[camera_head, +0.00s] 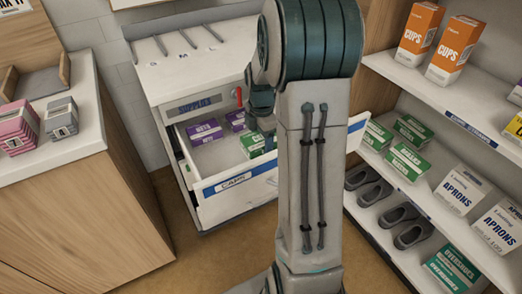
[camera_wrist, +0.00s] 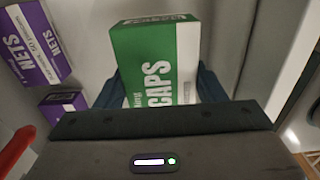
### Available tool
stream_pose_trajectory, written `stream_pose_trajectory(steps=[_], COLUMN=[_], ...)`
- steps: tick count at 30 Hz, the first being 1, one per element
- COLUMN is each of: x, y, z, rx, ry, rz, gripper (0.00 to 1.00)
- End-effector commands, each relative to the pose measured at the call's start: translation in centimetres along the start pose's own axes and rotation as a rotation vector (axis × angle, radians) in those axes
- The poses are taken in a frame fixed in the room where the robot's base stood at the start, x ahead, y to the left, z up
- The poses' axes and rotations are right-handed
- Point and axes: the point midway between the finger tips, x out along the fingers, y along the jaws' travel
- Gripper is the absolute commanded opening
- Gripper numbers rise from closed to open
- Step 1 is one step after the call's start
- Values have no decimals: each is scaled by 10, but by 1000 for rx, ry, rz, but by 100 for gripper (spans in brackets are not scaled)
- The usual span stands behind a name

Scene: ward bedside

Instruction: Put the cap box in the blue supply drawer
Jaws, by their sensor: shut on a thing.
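The green-and-white cap box (camera_wrist: 155,62) stands between the two dark blue fingers of my gripper (camera_wrist: 162,88) in the wrist view, and the gripper is shut on it. In the head view the cap box (camera_head: 251,146) shows inside the open supply drawer (camera_head: 235,183), at its right part. My gripper (camera_head: 264,128) reaches down into the drawer there, partly hidden by my arm. I cannot tell whether the box touches the drawer floor.
Purple NETS boxes (camera_head: 205,131) lie in the drawer, left of and behind the cap box; they also show in the wrist view (camera_wrist: 38,42). The shelf at right holds green boxes (camera_head: 408,160), aprons and shoes. A counter with pink and grey boxes (camera_head: 62,118) stands at left.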

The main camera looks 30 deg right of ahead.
Motion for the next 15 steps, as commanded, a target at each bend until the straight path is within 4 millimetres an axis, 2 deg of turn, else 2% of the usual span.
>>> stream_pose_trajectory(steps=[1, 8, 15], x=[10, 28, 58], y=[-1, 0, 0], z=[0, 0, 0], rx=[0, 0, 0], ry=[1, 0, 0], rz=[-3, 0, -1], gripper=[40, 40, 40])
